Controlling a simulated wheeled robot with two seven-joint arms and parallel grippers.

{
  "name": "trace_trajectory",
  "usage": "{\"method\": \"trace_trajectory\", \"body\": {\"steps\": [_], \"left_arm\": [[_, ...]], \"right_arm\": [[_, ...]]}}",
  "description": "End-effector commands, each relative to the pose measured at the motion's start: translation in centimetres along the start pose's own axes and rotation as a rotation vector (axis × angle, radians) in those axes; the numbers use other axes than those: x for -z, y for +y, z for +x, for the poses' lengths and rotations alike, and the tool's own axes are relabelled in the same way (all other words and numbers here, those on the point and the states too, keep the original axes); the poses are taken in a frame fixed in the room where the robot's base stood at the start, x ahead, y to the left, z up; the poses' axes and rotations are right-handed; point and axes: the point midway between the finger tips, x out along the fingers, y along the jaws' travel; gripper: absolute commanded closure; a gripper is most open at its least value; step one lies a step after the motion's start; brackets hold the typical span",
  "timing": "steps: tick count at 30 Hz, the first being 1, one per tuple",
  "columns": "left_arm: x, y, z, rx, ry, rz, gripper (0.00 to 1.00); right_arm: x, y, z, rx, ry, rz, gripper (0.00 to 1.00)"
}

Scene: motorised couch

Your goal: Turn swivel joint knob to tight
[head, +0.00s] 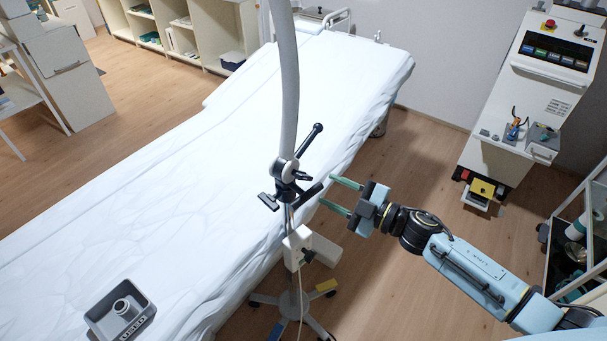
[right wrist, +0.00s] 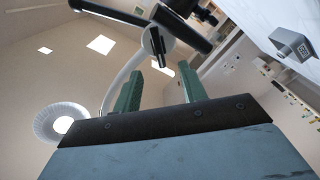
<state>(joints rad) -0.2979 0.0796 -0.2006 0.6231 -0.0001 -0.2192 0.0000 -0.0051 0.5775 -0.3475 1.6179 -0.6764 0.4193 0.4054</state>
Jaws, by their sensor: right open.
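The swivel joint (head: 288,171) is a grey and black clamp on a stand beside the couch, with a grey curved arm rising from it. Black handles stick out of it, one up to the right and others lower down. I cannot tell which of them is the tightening knob. My right gripper (head: 334,195) is open and empty just right of the joint, its two green fingers pointing at it without visible contact. In the right wrist view the joint (right wrist: 155,40) shows beyond the green fingertips (right wrist: 144,84). My left gripper is not in view.
The white-covered couch (head: 150,190) fills the middle and left. A grey tray (head: 120,310) lies on its near end. The wheeled stand base (head: 292,305) is on the floor below the joint. A white machine cart (head: 530,90) stands at right; wooden floor between is clear.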

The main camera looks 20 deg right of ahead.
Motion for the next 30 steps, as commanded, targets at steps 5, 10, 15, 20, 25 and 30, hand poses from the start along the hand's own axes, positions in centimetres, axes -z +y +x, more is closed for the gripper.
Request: {"method": "trace_trajectory", "body": {"steps": [5, 10, 15, 20, 25, 30], "left_arm": [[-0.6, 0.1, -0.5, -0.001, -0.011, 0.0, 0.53], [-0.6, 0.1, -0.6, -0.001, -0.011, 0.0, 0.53], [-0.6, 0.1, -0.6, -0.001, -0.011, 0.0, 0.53], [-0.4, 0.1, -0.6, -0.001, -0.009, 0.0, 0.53], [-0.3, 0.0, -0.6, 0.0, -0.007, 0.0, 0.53], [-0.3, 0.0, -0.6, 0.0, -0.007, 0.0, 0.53]], "right_arm": [[0.1, 0.2, 4.1, -0.003, 0.001, 0.0, 0.58], [0.0, 0.1, 6.8, -0.002, -0.001, 0.002, 0.58], [-0.1, 0.0, 8.2, -0.001, -0.002, 0.002, 0.58], [-0.1, 0.0, 8.6, -0.001, -0.002, 0.001, 0.58], [-0.1, 0.0, 8.6, 0.0, -0.002, 0.001, 0.58], [-0.1, 0.0, 8.5, -0.001, -0.002, 0.001, 0.79]]}}
